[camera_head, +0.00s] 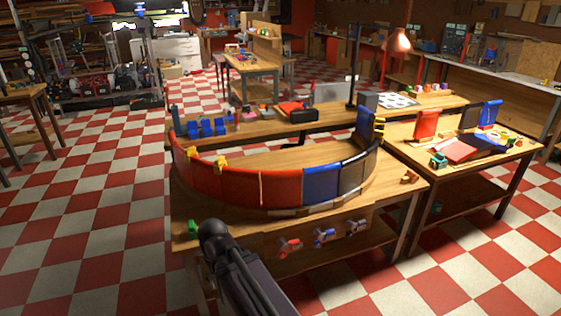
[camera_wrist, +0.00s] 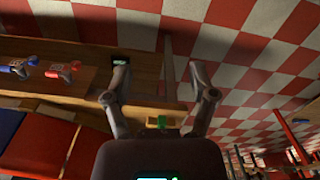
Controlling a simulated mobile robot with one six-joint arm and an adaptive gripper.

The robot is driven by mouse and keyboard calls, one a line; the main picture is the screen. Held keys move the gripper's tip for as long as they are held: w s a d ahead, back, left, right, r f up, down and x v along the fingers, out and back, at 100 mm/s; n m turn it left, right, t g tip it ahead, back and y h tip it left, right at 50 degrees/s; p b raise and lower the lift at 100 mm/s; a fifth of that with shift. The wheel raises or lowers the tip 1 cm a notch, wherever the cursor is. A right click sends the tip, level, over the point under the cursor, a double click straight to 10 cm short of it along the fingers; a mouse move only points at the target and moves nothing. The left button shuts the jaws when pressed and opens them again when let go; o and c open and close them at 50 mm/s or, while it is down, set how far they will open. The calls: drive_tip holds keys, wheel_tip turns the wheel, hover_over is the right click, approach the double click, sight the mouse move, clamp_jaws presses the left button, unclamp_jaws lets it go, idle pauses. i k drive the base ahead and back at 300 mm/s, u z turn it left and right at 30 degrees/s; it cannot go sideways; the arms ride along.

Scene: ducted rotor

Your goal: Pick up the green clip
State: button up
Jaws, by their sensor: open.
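The green clip (camera_head: 192,228) sits on the near left corner of the wooden bench that carries the curved duct wall, just left of my dark arm in the head view. In the wrist view a small green piece (camera_wrist: 162,122), which looks like the clip, shows low between the fingers, close to the gripper body. My gripper (camera_wrist: 160,66) is open, with its two fingers spread apart and nothing between the tips. My arm covers part of the bench front in the head view, and the gripper itself cannot be made out there.
The curved wall of red, blue and dark panels (camera_head: 282,188) stands on the bench behind the clip. Red and blue valve-like parts (camera_head: 290,246) hang on the bench front. A side table (camera_head: 455,180) stands to the right. Checkered floor (camera_head: 80,240) is clear to the left.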

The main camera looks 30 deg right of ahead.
sight(192, 226)
drive_tip(key=z, duration=1.1)
drive_tip(key=i, duration=0.55)
drive_tip(key=u, duration=1.25)
